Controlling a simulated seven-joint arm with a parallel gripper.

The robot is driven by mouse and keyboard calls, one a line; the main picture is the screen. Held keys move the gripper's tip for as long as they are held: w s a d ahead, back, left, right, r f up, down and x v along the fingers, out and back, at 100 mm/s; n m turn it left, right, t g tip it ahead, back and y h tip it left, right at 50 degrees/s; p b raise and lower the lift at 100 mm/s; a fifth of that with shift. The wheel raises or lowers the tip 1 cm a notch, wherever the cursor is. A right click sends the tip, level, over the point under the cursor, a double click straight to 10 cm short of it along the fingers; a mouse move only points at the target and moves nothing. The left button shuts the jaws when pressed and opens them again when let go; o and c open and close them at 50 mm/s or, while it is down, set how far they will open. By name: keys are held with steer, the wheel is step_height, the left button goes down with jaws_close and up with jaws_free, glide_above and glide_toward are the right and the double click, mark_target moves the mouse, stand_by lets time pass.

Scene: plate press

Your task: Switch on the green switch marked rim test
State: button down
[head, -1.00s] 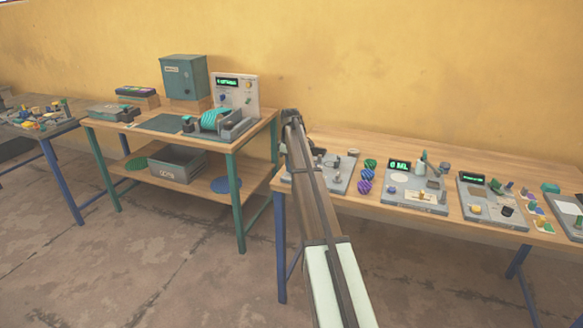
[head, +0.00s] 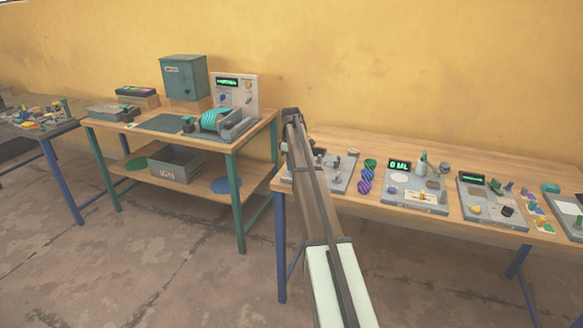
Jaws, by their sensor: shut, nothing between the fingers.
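My arm reaches up from the bottom of the head view and ends in a dark joint near the wall. My gripper cannot be made out; the arm's own links seem to hide it. A pale upright panel (head: 237,95) with a lit green display (head: 234,81) stands at the back of the left bench. It carries small knobs or switches, one of them yellow (head: 249,86). The marking "rim test" is too small to read anywhere, so I cannot tell which part is the green switch. A grey device with a teal ribbed part (head: 213,119) sits before the panel.
A teal cabinet (head: 184,78) stands left of the panel. A grey bin (head: 176,163) is on the lower shelf. The right bench (head: 345,142) holds several grey instrument boards and coloured rings. Bare floor (head: 180,265) lies in front.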

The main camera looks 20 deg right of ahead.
steer(key=shift+w+d, duration=0.55)
steer(key=shift+r, duration=0.15)
step_height(320, 180, up, 7)
steer(key=shift+s+a, duration=0.45)
stand_by(0.8)
steer(key=shift+f, duration=0.25)
